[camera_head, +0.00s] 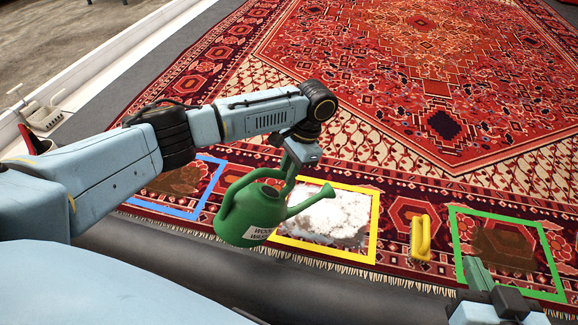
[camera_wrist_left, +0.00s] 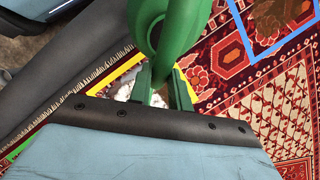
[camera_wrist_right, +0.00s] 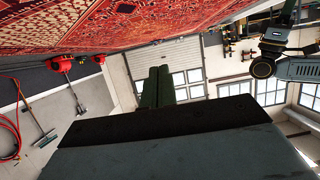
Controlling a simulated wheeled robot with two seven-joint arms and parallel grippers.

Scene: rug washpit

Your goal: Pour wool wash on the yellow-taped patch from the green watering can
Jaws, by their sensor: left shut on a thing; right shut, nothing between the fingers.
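The green watering can (camera_head: 254,212), with a label partly reading "WOOL WASH", is held by my left gripper (camera_head: 291,165) above the rug. It hangs nearly upright at the left edge of the yellow-taped patch (camera_head: 371,240), its spout pointing right over the patch. White foam (camera_head: 335,215) covers most of the patch inside the tape. In the left wrist view the can (camera_wrist_left: 178,30) sits between the fingers (camera_wrist_left: 160,90). I see no liquid leaving the spout. My right gripper (camera_head: 478,272) is shut and empty at the lower right, by the green-taped patch; its fingers show in the right wrist view (camera_wrist_right: 158,88).
The red patterned rug (camera_head: 440,70) fills the floor. A blue-taped patch (camera_head: 205,195) with a dark stain lies left, a green-taped patch (camera_head: 455,235) with a brown stain right. A yellow brush-like tool (camera_head: 421,238) stands between the yellow and green tape.

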